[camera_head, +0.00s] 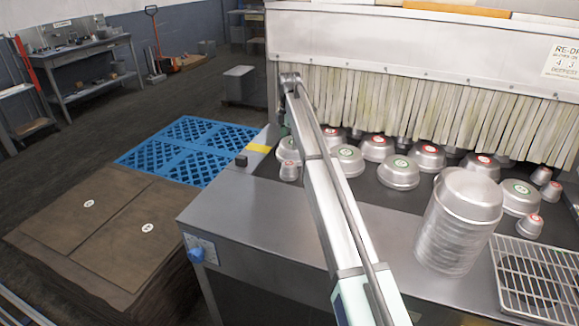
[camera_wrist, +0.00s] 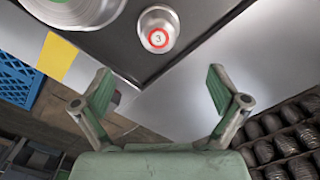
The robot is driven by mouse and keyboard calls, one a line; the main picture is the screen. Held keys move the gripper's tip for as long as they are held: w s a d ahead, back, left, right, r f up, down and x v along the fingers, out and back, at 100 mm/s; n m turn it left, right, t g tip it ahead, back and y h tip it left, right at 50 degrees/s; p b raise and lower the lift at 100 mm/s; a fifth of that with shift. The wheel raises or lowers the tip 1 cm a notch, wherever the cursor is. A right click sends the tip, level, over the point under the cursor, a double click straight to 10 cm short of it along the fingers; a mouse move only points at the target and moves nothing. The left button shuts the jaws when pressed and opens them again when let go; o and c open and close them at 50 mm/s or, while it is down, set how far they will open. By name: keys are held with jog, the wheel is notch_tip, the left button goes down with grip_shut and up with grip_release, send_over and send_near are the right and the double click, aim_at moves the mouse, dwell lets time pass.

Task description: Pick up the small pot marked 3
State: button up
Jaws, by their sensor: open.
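The small pot marked 3 (camera_wrist: 158,24) is a metal cup shape, bottom up, with a red-ringed label, near the corner of the dark surface. In the head view it appears to be the small pot (camera_head: 289,171) just left of my arm. My gripper (camera_wrist: 161,84) is open and empty in the wrist view, its two green-padded fingers wide apart. The pot lies ahead of the fingertips, roughly centred between them, and is not touched. In the head view my gripper is mostly hidden behind my arm.
A large pan (camera_wrist: 85,5) sits left of the small pot. Several pans with red or green labels stand before the strip curtain (camera_head: 420,105). A tall pan stack (camera_head: 455,235) and a wire rack (camera_head: 535,285) are at right.

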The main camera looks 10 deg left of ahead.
aim_at(289, 163)
jog(key=shift+w+f+p, duration=0.1)
jog(key=shift+f+p, duration=1.9)
jog(key=shift+f, duration=3.6)
jog(key=c, duration=1.3)
